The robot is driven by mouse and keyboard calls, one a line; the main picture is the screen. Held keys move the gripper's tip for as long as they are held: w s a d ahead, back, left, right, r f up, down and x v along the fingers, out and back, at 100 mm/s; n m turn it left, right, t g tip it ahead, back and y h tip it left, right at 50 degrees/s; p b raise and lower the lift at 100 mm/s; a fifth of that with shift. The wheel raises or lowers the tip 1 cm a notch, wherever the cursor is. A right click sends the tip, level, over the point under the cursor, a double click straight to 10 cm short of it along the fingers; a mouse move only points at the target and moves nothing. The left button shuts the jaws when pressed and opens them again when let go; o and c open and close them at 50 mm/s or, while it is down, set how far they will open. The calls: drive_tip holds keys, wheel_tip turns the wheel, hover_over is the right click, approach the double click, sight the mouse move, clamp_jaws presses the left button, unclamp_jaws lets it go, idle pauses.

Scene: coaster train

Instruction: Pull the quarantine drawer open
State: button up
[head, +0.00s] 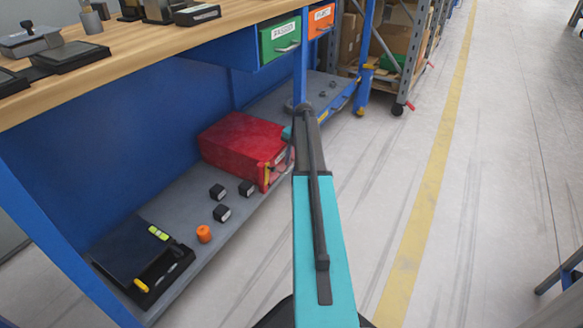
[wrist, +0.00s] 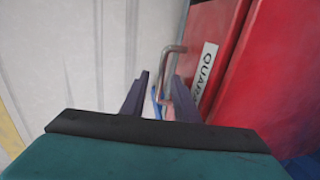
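The red quarantine drawer unit (head: 235,140) sits on the grey lower shelf under the workbench, its front facing right. In the wrist view its red front (wrist: 213,27) carries a white label (wrist: 204,70) reading "QUAR…", partly cut off by my gripper. A metal bar handle (wrist: 168,62) stands out from that front. My gripper (wrist: 159,84) is open, with one dark finger on each side of the handle's near end. I cannot tell whether either finger touches it. In the head view my arm hides most of the gripper and handle.
Green (head: 280,42) and orange (head: 321,20) drawers hang under the benchtop (head: 130,50). A blue bench leg stands near my arm.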

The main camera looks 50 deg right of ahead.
drive_tip(key=shift+f, duration=0.3)
clamp_jaws()
